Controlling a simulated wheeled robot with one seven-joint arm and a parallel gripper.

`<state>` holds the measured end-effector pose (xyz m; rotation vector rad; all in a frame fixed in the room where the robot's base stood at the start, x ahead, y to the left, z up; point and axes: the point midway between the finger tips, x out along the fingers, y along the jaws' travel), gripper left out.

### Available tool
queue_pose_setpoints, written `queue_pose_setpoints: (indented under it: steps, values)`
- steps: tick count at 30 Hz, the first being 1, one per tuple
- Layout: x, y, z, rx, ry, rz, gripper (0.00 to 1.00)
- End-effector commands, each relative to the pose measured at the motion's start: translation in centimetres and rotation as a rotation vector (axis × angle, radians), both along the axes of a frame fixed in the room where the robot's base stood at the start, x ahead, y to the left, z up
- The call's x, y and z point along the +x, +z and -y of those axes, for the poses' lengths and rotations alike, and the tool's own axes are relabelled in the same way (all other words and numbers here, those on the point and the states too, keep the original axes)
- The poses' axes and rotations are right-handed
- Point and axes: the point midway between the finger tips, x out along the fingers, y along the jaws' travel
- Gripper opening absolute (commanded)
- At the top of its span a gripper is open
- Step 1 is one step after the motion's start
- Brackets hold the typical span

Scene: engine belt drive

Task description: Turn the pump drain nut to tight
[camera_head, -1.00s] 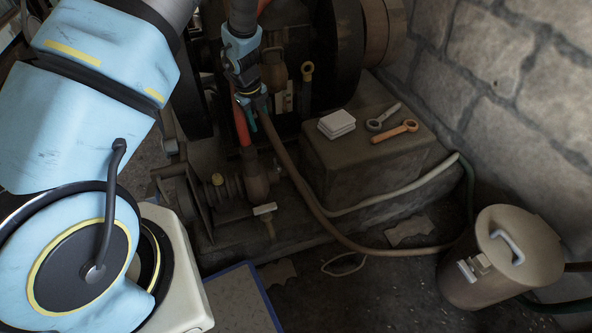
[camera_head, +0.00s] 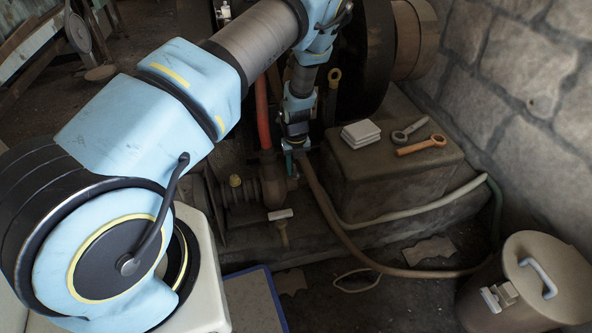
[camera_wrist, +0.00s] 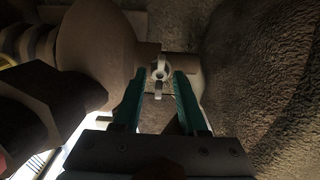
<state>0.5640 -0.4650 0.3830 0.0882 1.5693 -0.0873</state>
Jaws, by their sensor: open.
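My gripper (camera_head: 292,162) points down beside the brown pump housing, left of the stone block. In the wrist view its two teal fingers (camera_wrist: 158,100) are apart with nothing gripped. A small pale winged nut (camera_wrist: 160,72), which looks like the pump drain nut, shows just beyond the fingertips, roughly centred between them. It sits on a short pipe section between rounded housings (camera_wrist: 98,45). No contact with the fingers is visible. In the head view my gripper and wrist hide the nut. I cannot tell how tight it is.
The stone block (camera_head: 385,180) carries a white stack (camera_head: 361,133), a grey wrench (camera_head: 410,130) and an orange wrench (camera_head: 421,146). A brown hose (camera_head: 335,225) runs close to my gripper. A lidded bin (camera_head: 530,285) is at the lower right.

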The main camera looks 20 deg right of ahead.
Motion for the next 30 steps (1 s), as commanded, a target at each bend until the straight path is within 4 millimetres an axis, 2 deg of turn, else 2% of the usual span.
queue_pose_setpoints:
  steps: [3,11,23,30]
  values:
    - [-0.05,-0.67,-0.02,0.0,0.0,0.0,0.42]
    - [-0.04,-0.74,0.01,0.0,0.0,0.0,0.42]
    - [-0.03,-0.71,0.01,0.0,0.001,0.0,0.0]
    - [-0.03,-0.7,0.01,0.0,0.001,0.0,0.0]
